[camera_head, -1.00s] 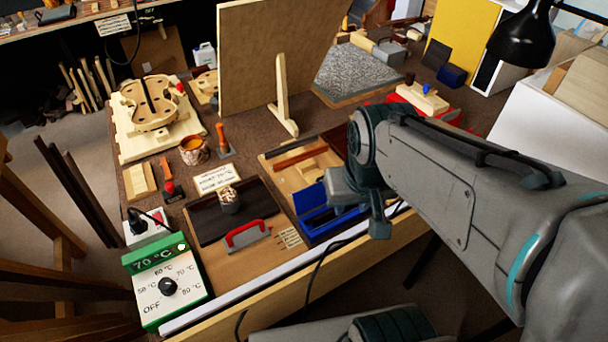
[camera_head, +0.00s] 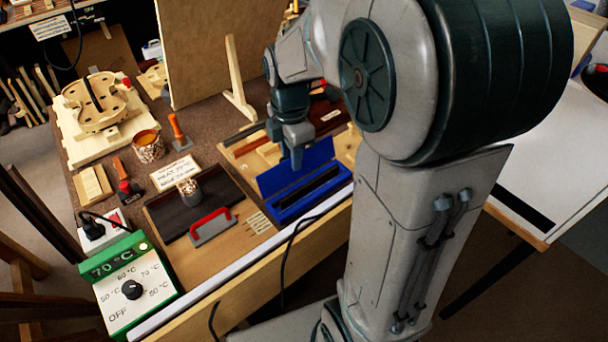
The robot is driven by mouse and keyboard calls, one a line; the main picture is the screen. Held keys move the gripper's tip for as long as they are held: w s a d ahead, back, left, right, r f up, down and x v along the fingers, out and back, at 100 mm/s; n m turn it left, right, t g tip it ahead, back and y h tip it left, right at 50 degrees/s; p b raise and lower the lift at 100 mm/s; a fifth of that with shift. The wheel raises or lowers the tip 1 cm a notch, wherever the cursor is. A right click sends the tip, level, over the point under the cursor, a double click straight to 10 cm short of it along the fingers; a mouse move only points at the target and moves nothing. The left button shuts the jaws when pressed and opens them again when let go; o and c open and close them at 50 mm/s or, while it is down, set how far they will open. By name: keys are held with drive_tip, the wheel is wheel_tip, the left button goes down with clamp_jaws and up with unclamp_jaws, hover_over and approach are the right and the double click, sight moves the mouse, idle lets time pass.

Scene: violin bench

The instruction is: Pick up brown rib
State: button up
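A thin brown strip (camera_head: 252,144), which looks like the brown rib, lies on a light wooden tray (camera_head: 232,151) in the middle of the bench. A darker strip (camera_head: 240,133) lies just behind it. My gripper and arm hide the tray's right part.
An open blue case (camera_head: 283,212) with a dark slot stands at the bench's front edge. Left of it are a dark board (camera_head: 168,226), a red-handled scraper (camera_head: 211,226) and a green-and-white heater control (camera_head: 128,285). A large upright panel (camera_head: 205,50) stands behind.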

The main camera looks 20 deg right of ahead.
sight(311, 186)
drive_tip(key=shift+n, duration=0.9)
drive_tip(key=f, duration=0.6)
drive_tip(key=w+f+b, duration=0.1)
drive_tip(key=f, duration=0.2)
drive_tip(key=shift+f, duration=0.3)
drive_tip(key=shift+a+f, duration=0.15)
drive_tip(key=shift+f, duration=1.2)
drive_tip(key=shift+a+f, duration=0.15)
drive_tip(key=shift+f, duration=1.15)
clamp_jaws()
